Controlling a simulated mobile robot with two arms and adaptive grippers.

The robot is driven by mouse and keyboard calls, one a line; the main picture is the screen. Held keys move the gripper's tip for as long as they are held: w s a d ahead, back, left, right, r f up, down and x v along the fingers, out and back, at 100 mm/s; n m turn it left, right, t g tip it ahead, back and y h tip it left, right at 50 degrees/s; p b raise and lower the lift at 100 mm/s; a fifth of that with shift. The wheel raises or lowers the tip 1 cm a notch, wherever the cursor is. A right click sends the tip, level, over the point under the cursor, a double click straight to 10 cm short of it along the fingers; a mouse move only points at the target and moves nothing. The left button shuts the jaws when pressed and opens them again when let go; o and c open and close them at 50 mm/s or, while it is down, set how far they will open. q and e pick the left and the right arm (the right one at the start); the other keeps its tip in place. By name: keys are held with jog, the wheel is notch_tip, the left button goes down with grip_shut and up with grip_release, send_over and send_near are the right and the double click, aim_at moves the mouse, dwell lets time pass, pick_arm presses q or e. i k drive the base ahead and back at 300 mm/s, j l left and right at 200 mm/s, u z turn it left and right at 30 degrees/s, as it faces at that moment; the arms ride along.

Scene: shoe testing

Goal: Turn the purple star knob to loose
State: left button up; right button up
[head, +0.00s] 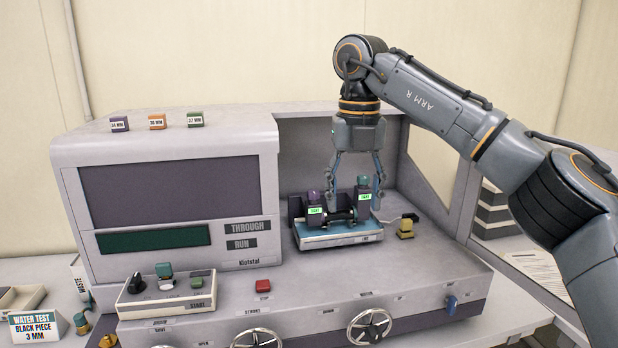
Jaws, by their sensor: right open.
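A small fixture (340,239) with a blue-edged base stands in the machine's open bay. Each post has a bright green label whose text I cannot read surely. My right gripper (354,204) points down over the fixture, open, with its fingers apart on either side of the right post. I cannot tell whether a finger touches anything. My left gripper is out of view.
The machine's screen housing (168,160) rises left of the bay. A control box (167,295), a red button (263,286) and handwheels (370,325) are in front. A yellow-and-black knob (405,230) sits right of the fixture. Small labelled blocks (157,121) stand on top.

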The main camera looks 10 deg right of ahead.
aim_at(313, 196)
jog(key=i, duration=1.2)
